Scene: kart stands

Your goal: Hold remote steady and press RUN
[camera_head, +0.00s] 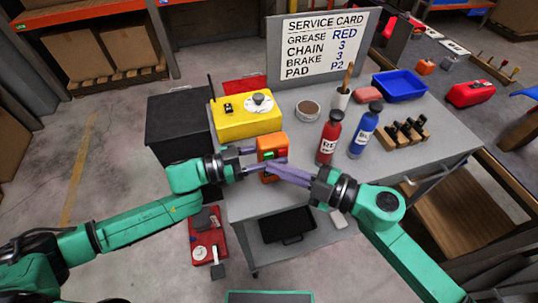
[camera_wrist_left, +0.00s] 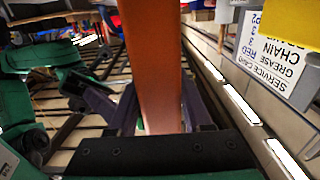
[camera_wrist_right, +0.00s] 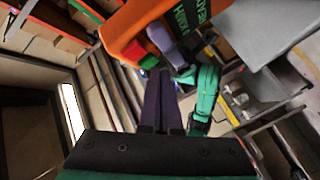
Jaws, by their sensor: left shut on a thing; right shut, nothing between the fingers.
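The orange remote (camera_head: 266,143) is held up in front of the grey table's near edge. My left gripper (camera_head: 268,157) is shut on it; in the left wrist view the remote (camera_wrist_left: 152,60) stands between the fingers. My right gripper (camera_head: 277,165) is shut and empty, its fingertips close to the remote's face. In the right wrist view the remote (camera_wrist_right: 135,22) shows a red button, a green button (camera_wrist_right: 153,62) and a dark panel with green text. The right fingertips (camera_wrist_right: 160,74) are just below the green button; I cannot tell whether they touch it.
The grey table (camera_head: 300,188) bears a yellow box (camera_head: 240,122), a red bottle (camera_head: 329,142), a blue bottle (camera_head: 363,137), a blue tray (camera_head: 400,85) and a service card (camera_head: 325,45). A black bin (camera_head: 178,130) stands left. A red jack (camera_head: 207,240) is on the floor.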

